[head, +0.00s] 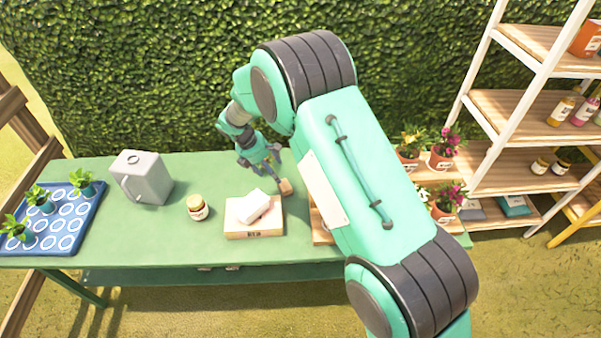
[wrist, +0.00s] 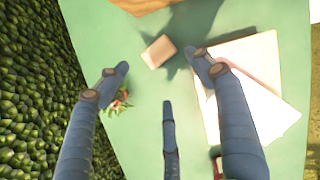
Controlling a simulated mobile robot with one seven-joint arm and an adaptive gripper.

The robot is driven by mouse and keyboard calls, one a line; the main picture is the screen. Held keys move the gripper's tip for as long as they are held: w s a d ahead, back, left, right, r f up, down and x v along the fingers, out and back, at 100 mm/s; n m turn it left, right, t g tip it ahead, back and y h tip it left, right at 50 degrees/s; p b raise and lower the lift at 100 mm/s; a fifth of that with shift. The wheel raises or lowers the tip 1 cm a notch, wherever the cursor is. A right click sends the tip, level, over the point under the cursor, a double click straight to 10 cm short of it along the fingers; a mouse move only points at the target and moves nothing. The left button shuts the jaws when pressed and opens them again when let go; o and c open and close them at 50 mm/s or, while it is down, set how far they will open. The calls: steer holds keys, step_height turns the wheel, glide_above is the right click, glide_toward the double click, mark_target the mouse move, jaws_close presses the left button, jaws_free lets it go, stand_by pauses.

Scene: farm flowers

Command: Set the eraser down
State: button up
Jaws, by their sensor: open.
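A small tan block, which I take to be the eraser (head: 286,187), appears to rest on the green table (head: 110,232), just right of my gripper's fingers. In the wrist view the eraser (wrist: 158,52) lies beyond the fingertips, apart from them, with a dark shadow beside it. My gripper (head: 264,170) is open above the table's back part, its three fingers spread and empty in the wrist view (wrist: 161,78).
A jar (head: 198,207), grey watering can (head: 142,178) and blue plant tray (head: 75,222) stand left. A wooden board (head: 320,228) is partly hidden by my arm. A hedge (head: 150,70) rises behind.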

steer(key=s+d+r+m+y, duration=0.1)
steer(key=s+d+r+m, duration=0.4)
steer(key=r, duration=0.5)
steer(key=s+d+r+m, duration=0.2)
steer(key=s+d+r, duration=0.3)
steer(key=d+r, duration=0.3)
steer(key=s+d+r+m+y, duration=0.1)
steer(key=s+d+r+m, duration=0.35)
steer(key=r, duration=0.65)
steer(key=s+d+r+m+t, duration=0.1)
steer(key=s+d+r+m, duration=0.1)
steer(key=s, duration=0.8)
steer(key=s+d+r+m+t+y, duration=0.1)
steer(key=s+d+r+m, duration=0.2)
steer(key=s, duration=0.7)
steer(key=s+d+r+m+t+y, duration=0.1)
steer(key=s+d+m, duration=0.3)
steer(key=s, duration=0.6)
steer(key=shift+d+r+m+t, duration=0.35)
steer(key=shift+r+m, duration=0.3)
steer(key=shift+m, duration=0.6)
